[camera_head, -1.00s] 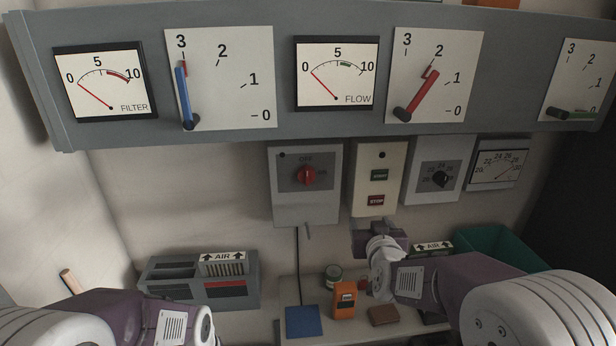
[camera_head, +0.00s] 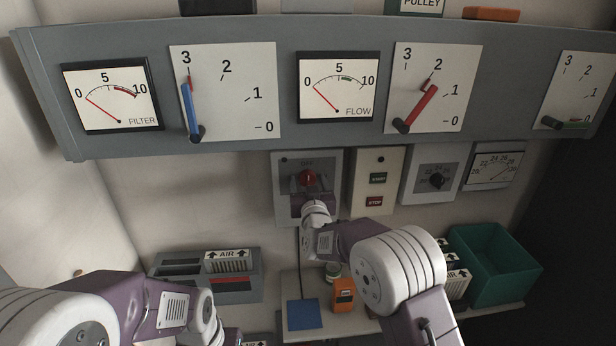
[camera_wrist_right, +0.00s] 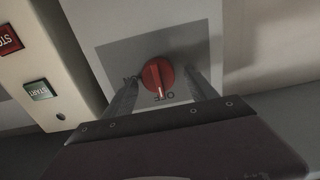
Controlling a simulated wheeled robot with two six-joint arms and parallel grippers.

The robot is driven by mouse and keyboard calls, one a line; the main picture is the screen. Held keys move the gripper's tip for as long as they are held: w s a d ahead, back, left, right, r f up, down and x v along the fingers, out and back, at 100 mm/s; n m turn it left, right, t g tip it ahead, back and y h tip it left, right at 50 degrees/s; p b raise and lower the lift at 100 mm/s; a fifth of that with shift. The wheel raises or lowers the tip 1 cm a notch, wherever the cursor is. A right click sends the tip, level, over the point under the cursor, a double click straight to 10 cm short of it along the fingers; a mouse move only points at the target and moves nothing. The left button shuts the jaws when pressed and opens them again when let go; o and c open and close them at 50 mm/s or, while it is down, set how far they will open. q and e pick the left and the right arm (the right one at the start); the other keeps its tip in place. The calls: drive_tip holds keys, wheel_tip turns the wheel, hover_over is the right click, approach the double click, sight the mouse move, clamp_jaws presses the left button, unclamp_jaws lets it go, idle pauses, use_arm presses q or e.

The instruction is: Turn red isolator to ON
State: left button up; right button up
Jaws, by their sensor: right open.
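The red isolator knob (camera_head: 308,178) sits on a grey wall box (camera_head: 281,188) below the gauge panel. The OFF label is just above it in the head view. In the right wrist view, which is upside down, the white mark on the red knob (camera_wrist_right: 158,77) points to OFF. My right gripper (camera_head: 309,194) is in front of the box, at the knob's lower side. In the right wrist view, the two fingers of my right gripper (camera_wrist_right: 161,76) are open, one on each side of the knob, with gaps visible. My left arm is at lower left; its gripper is not visible.
A box with START and STOP buttons (camera_head: 378,155) and a box with a black dial (camera_head: 437,181) are to the right. The gauge panel (camera_head: 285,140) overhangs above. Below are a shelf with a blue pad (camera_head: 303,314), an orange meter (camera_head: 343,294) and a teal bin (camera_head: 495,267).

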drive_tip(key=shift+d, duration=0.15)
drive_tip(key=c, duration=1.3)
drive_tip(key=shift+f+m+b, duration=0.2)
drive_tip(key=shift+m+b, duration=0.1)
drive_tip(key=shift+b, duration=0.55)
drive_tip(key=m+b, duration=0.9)
drive_tip(key=b, duration=0.2)
drive_tip(key=shift+d+f+m, duration=0.1)
drive_tip(key=shift+f+m, duration=0.05)
drive_tip(key=shift+m, duration=0.15)
drive_tip(key=m+b, duration=0.3)
drive_tip(key=m, duration=0.1)
drive_tip(key=shift+m+b, duration=0.95)
drive_tip(key=shift+m, duration=0.75)
drive_tip(key=shift+c, duration=0.2)
drive_tip(key=shift+m, duration=0.3)
drive_tip(key=o, duration=1.3)
drive_tip(key=shift+d, duration=0.1)
